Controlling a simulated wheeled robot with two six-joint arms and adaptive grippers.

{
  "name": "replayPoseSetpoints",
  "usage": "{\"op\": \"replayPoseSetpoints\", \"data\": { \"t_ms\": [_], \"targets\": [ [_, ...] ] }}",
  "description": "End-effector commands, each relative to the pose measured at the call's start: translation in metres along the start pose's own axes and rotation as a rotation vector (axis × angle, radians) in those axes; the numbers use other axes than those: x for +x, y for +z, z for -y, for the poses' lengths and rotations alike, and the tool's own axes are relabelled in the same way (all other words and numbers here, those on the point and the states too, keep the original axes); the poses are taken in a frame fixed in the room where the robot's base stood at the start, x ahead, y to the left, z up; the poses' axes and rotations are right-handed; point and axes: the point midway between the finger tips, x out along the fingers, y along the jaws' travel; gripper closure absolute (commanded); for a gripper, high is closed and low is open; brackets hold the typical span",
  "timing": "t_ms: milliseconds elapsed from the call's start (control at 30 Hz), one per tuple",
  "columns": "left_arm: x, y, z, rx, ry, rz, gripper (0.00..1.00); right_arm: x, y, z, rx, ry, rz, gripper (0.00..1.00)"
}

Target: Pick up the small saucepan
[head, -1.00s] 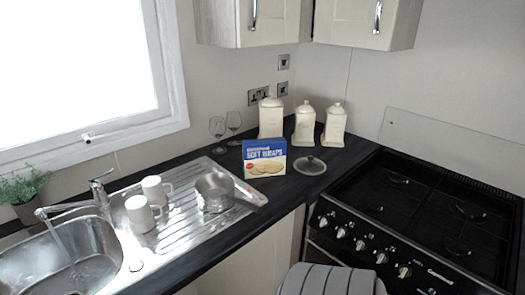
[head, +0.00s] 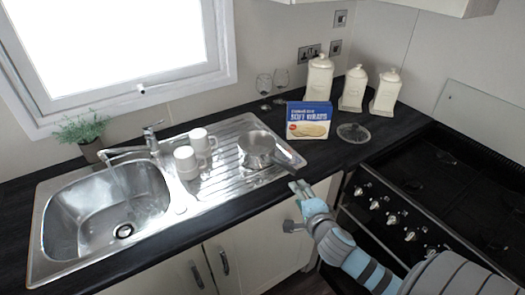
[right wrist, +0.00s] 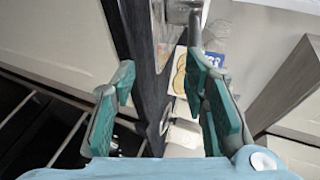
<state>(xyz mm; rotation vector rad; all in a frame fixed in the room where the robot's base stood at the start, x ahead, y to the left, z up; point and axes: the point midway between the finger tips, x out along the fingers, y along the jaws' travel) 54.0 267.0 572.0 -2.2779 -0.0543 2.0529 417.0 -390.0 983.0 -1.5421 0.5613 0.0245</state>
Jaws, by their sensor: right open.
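The small saucepan (head: 256,146) is shiny metal and stands upright on the ribbed drainer of the sink. Its handle points right and toward the counter's front edge. My right gripper (head: 299,187) is open and empty, just in front of the counter edge, close to the handle end but apart from it. In the right wrist view the two teal finger pads of the right gripper (right wrist: 160,65) are spread apart. A metal part of the saucepan (right wrist: 182,10) shows at the top edge there, mostly cut off. My left gripper is out of view.
White mugs (head: 187,160) stand on the drainer left of the saucepan. A wraps box (head: 309,120), a glass lid (head: 353,133), two wine glasses (head: 272,84) and cream canisters (head: 353,90) are behind it to the right. The hob (head: 440,180) is at right. The tap (head: 150,140) runs.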

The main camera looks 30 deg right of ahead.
Motion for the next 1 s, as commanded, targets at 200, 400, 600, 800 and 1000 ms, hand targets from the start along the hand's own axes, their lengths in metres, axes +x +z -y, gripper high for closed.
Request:
{"op": "replayPoseSetpoints", "data": {
  "t_ms": [200, 400, 600, 800, 1000],
  "targets": [
    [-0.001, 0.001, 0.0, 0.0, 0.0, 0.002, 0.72, 0.011, 0.007, 0.047, 0.179, -0.087, 0.021, 0.59],
    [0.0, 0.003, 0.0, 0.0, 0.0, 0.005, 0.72, 0.062, 0.009, 0.049, 0.177, -0.084, 0.022, 0.59],
    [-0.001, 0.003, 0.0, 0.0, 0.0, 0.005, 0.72, 0.086, 0.011, 0.051, 0.177, -0.083, 0.023, 0.59],
    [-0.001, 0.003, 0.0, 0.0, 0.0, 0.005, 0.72, 0.123, 0.015, 0.051, 0.176, -0.083, 0.024, 0.59],
    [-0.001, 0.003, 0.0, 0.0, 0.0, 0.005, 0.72, 0.13, 0.016, 0.051, 0.174, -0.083, 0.026, 0.59]
  ]
}}
